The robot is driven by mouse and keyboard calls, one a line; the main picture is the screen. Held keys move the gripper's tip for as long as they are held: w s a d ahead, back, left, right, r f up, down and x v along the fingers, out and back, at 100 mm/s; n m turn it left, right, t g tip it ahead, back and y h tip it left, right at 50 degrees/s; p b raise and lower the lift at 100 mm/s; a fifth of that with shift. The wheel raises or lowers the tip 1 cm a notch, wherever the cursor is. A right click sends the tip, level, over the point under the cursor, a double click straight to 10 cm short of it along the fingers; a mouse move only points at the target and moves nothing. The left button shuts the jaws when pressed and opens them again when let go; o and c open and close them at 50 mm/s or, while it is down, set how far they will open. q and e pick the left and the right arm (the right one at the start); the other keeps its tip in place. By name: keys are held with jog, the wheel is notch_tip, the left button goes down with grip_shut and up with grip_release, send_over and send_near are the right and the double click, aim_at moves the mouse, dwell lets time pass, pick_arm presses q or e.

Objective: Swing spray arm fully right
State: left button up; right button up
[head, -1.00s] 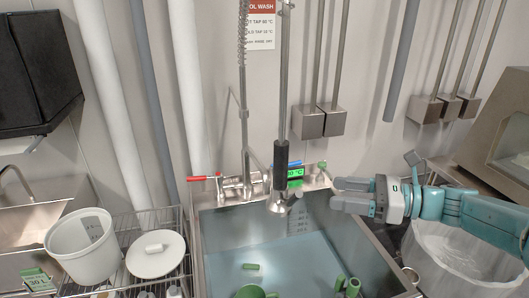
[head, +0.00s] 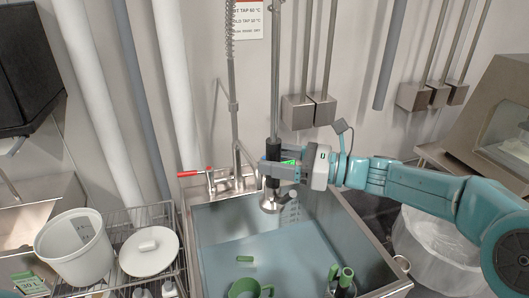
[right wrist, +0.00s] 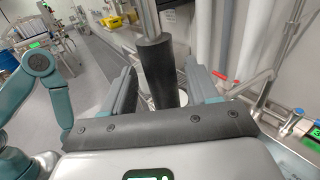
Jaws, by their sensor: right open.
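The spray arm (head: 275,80) is an upright metal tube hanging in front of the back wall, with a black grip (head: 272,150) and a metal spray head (head: 271,201) over the sink. My right gripper (head: 272,171) comes in from the right at the black grip's height. In the right wrist view its open fingers (right wrist: 158,82) lie either side of the black grip (right wrist: 156,68), with gaps showing. In the head view the gripper partly hides the lower grip. My left gripper is not in view.
The sink (head: 213,256) holds water, a green mug (head: 246,289) and other green pieces. A red-handled tap (head: 190,173) is left of the spray arm. A rack (head: 125,222) with a white bucket (head: 75,252) stands at left. A lined bin (head: 430,245) stands at right.

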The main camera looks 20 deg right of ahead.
jog(key=shift+x, duration=1.3)
grip_shut()
jog(key=shift+d, duration=0.1)
